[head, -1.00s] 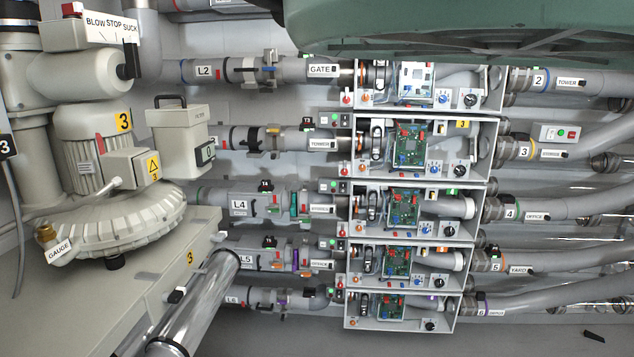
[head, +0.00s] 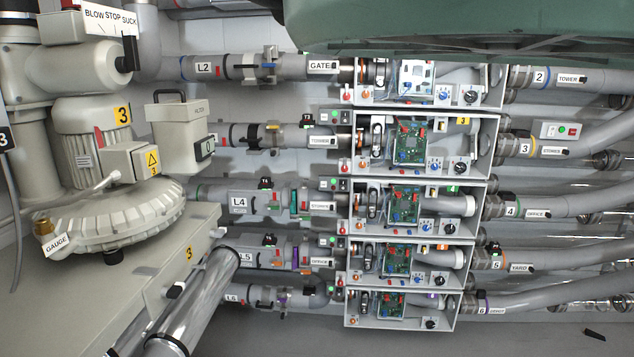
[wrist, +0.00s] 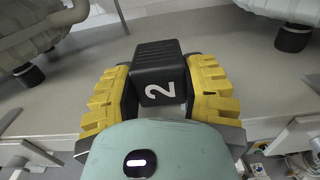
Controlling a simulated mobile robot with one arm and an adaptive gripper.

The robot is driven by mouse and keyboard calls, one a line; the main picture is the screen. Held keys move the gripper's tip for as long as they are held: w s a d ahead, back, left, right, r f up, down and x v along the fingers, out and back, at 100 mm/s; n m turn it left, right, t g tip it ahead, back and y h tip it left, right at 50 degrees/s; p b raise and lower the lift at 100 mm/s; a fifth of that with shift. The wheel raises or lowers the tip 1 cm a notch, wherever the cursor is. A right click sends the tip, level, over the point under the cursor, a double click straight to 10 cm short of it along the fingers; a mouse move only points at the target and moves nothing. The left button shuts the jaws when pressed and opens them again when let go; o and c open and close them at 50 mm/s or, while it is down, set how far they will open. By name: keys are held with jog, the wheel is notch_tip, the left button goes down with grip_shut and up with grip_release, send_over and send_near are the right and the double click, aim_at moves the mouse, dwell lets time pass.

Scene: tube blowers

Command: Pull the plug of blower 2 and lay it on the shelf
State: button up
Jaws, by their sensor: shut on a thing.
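A black plug marked 2 (wrist: 158,72) sits between the yellow ridged fingers of my gripper (wrist: 160,88) in the wrist view. The fingers are shut on it from both sides. Behind and below the plug is the grey shelf (wrist: 235,65). I cannot tell whether the plug touches the shelf or hangs above it. What lies under the plug is hidden by the plug and my gripper. My gripper does not show in the head view.
Pale blower housings with black feet (wrist: 292,38) stand on the shelf at both upper corners of the wrist view. Blower 3 (head: 105,200) stands at left in the head view. Open control boxes (head: 425,150) and grey pipes fill the wall. The shelf around the plug looks clear.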

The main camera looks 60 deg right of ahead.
jog(key=shift+w+f+b, duration=0.1)
jog(key=shift+f+b, duration=1)
jog(key=shift+b, duration=0.3)
dwell(0.5)
jog(key=o, duration=1.3)
